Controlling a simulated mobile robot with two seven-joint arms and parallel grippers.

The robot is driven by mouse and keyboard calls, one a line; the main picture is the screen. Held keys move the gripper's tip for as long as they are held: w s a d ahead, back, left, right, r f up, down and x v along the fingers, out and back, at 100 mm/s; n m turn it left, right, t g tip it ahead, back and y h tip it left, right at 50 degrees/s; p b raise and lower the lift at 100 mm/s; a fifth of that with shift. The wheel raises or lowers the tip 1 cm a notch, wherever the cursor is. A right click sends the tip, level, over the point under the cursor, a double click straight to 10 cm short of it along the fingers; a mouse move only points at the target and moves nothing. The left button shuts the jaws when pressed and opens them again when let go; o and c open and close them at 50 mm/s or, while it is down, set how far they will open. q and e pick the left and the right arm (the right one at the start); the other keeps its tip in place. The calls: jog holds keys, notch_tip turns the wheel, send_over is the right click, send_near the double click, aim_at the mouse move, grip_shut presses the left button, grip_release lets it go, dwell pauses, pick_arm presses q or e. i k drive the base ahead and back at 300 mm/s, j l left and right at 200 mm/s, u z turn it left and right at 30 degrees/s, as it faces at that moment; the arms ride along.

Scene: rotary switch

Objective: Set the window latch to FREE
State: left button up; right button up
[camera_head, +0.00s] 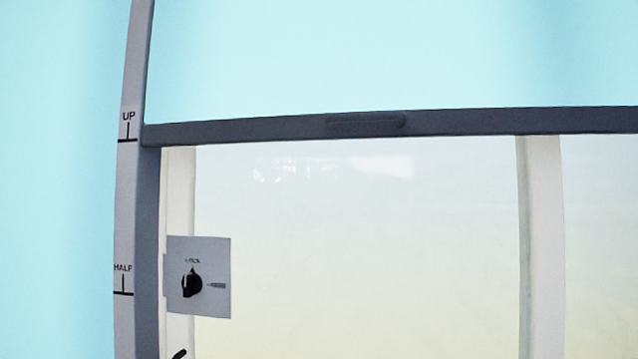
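The window latch is a black rotary knob (191,284) on a pale square plate (217,258), low at the left of the window. Small lettering above the knob looks like LOCK. The knob's narrow end seems to point up towards it. No word FREE can be read on the plate. Neither of my grippers is in view.
A dark horizontal window rail (460,122) with a recessed grip (366,124) crosses above the glass. The left frame post (127,200) carries UP and HALF marks; the rail's left end is near UP. A small dark shape (180,354) at the bottom edge is unclear.

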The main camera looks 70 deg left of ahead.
aim_at(191, 283)
jog(key=u, duration=1.5)
jog(key=k+j+u, duration=0.15)
jog(key=k+u, duration=0.2)
jog(key=k, duration=0.1)
